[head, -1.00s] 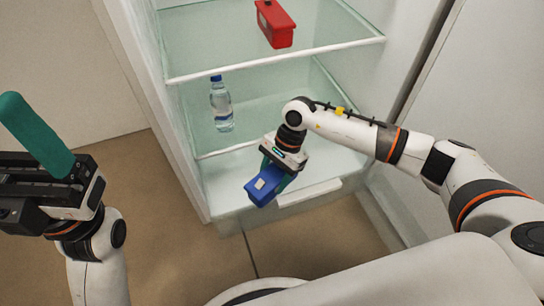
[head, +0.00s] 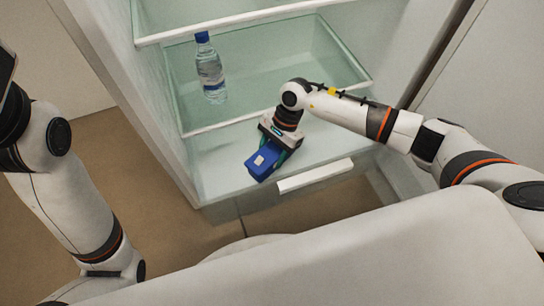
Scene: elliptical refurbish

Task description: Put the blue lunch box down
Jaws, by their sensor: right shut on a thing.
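The blue lunch box (head: 263,160) has a pale label on top and shows in the middle of the head view. My right gripper (head: 276,148) is shut on it, with its green fingers partly hidden by the box and the gripper body. The box is at the front of the fridge's lowest level (head: 225,165), over the white floor near the front edge. I cannot tell whether it touches that surface. My left arm stands at the left edge, and its gripper is out of view.
A water bottle (head: 210,68) with a blue cap stands on the glass shelf (head: 255,85) above and behind the box. A white handle-like bar (head: 316,176) runs along the fridge's front edge. The fridge's left wall (head: 150,100) is close by. The lowest level has free room left of the box.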

